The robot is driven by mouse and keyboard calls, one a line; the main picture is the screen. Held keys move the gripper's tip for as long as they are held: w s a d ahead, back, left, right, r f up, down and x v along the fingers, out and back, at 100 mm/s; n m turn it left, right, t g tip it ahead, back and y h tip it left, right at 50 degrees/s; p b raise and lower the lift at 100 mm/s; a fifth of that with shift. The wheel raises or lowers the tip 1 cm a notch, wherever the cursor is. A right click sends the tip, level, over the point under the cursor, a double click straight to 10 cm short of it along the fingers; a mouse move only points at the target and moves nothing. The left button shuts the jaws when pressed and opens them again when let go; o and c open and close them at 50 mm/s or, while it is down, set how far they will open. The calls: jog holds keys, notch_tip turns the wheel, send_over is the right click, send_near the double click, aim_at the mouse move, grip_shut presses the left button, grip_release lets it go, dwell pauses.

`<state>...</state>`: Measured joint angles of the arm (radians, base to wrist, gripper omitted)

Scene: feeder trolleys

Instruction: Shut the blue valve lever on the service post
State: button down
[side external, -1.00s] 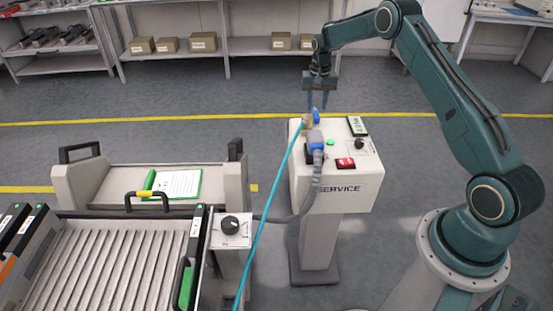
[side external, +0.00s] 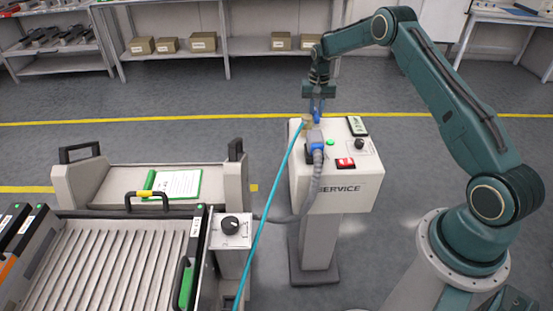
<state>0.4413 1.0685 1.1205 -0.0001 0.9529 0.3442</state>
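The service post (side external: 337,190) is a white box on a pedestal, marked SERVICE. The blue valve lever (side external: 317,115) is at its top left, by a brass-coloured fitting (side external: 307,122) where a teal hose (side external: 267,215) joins. The lever looks upright, but the fingers partly hide it. My gripper (side external: 318,107) points down right at the lever, its fingertips around or beside it. The view is too small to tell whether the fingers are closed on it.
A blue connector (side external: 315,138) with a grey cable (side external: 314,185) stands just in front of the valve. The post top also bears a green button (side external: 330,142), a black knob (side external: 359,144) and a red switch (side external: 345,163). A trolley (side external: 110,250) stands at left.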

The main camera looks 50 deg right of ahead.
aim_at(316, 112)
dwell(0.5)
jog(key=m, duration=1.1)
jog(key=shift+m, duration=0.3)
jog(key=c, duration=1.4)
grip_release()
jog(key=shift+c, duration=0.2)
jog(key=shift+r, duration=2.55)
